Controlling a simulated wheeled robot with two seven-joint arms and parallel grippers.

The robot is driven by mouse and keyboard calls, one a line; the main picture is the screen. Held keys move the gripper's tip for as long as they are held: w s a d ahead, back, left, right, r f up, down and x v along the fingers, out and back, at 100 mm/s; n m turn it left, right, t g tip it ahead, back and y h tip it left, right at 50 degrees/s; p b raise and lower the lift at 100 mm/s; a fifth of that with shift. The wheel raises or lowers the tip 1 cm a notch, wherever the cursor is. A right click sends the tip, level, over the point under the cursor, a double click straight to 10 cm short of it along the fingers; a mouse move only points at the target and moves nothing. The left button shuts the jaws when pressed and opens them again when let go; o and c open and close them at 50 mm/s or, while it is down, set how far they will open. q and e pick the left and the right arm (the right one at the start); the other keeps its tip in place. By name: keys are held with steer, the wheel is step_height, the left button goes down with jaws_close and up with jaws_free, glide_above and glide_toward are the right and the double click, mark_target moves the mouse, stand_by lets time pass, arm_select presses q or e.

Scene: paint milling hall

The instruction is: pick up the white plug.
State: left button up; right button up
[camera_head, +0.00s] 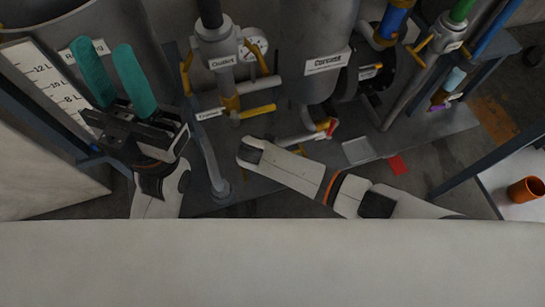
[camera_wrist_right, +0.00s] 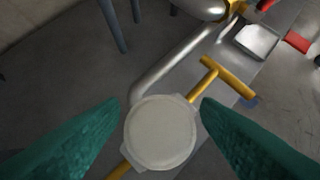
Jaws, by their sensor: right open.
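A pale round disc with an angular rim, which looks like the white plug (camera_wrist_right: 160,131), shows in the right wrist view, low in the middle. My right gripper (camera_wrist_right: 162,125) is open, with one teal finger on each side of the plug. Visible gaps separate the fingers from it, and I cannot tell how deep it lies between them. In the head view I cannot make out the plug or the right gripper's fingers; my right arm reaches in there from the right. My left gripper (camera_head: 103,50) is open and empty, its teal fingers pointing up at the left.
A yellow T-handle (camera_wrist_right: 227,77) stands close behind the plug, beside a grey pipe (camera_wrist_right: 178,58). A shallow pale tray (camera_head: 357,151) and a red piece (camera_head: 397,165) lie to the right. A labelled tank (camera_head: 322,40) and valves stand behind. An orange cup (camera_head: 525,190) is far right.

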steer(key=shift+c, duration=0.4)
jaws_close()
steer(key=shift+r, duration=0.15)
